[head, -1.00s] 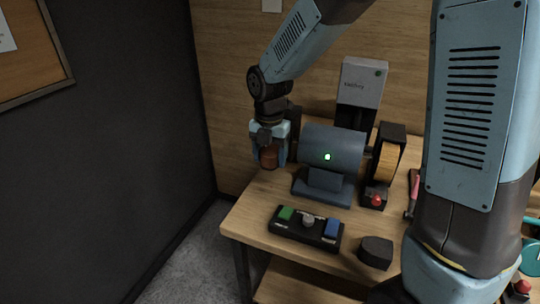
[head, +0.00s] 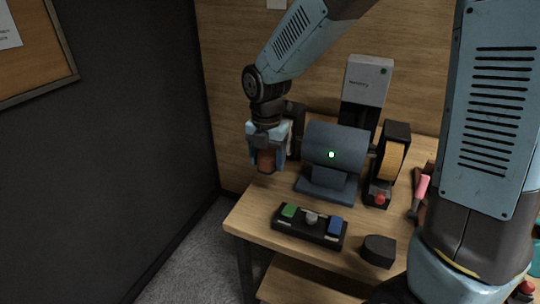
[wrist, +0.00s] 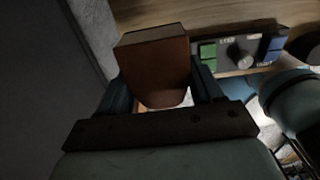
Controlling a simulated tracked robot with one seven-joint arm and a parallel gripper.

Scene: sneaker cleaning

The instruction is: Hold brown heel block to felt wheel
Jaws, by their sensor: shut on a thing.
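My gripper (head: 267,158) is shut on the brown heel block (head: 266,161), holding it left of the grey-blue motor housing above the bench's left end. In the wrist view the block (wrist: 155,65) sits between both fingers, with a flat lighter brown top face and a rounded lower end. A tan wheel (head: 390,161) shows in a dark guard on the motor's right side. A dark guard (head: 296,118) stands at the motor's left, behind my gripper; any wheel in it is hidden. I cannot tell whether the block touches anything there.
The motor (head: 335,143) has a lit green dot. A control box (head: 310,227) with green and blue buttons and a grey knob lies in front. A dark block (head: 378,251) and a pink-handled tool (head: 421,188) lie to the right. A grey box unit (head: 367,80) stands behind.

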